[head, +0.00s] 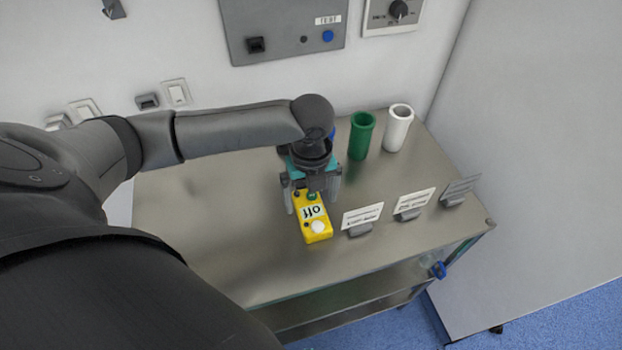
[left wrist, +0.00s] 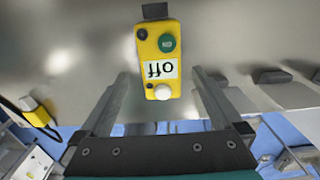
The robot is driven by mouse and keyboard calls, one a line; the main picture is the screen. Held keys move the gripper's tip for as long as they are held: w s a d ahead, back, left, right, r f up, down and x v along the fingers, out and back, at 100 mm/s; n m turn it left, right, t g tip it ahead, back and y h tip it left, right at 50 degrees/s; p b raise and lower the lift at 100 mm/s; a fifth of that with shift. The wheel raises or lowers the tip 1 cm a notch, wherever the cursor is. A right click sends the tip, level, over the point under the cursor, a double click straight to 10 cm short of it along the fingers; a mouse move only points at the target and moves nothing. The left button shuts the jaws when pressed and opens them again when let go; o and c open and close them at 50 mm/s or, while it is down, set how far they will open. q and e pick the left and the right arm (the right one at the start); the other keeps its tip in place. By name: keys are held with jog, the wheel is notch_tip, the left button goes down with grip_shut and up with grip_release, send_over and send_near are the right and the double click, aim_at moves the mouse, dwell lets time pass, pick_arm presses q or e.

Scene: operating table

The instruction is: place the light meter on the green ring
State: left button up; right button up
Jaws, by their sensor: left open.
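A yellow box-shaped device (head: 313,229) with an upside-down "off" label and a white dome lies on the steel table (head: 215,215); I take it for the light meter. It also shows in the left wrist view (left wrist: 158,95), with a green round button at its far end. My left gripper (head: 313,197) is open above it, one finger on each side. In the left wrist view the gripper (left wrist: 162,78) shows gaps between both fingers and the device. An upright green tube-like cylinder (head: 361,136) stands behind and right; no other green ring is clear. My right gripper is not in view.
A white cylinder (head: 397,128) stands beside the green one. Several cards in grey holders, one of them here (head: 362,217), line the right front of the table. The table's left part is clear. A wall with panels (head: 283,30) rises behind.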

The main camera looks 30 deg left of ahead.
aim_at(311, 209)
pick_arm(q)
notch_tip(311, 209, down, 5)
jog(key=shift+w+a+r+b, duration=0.1)
jog(key=shift+w+a+b, duration=0.05)
jog(key=shift+b, duration=0.3)
grip_shut()
dwell(0.6)
jog(key=shift+r, duration=0.15)
notch_tip(311, 209, up, 20)
jog(key=p, duration=0.4)
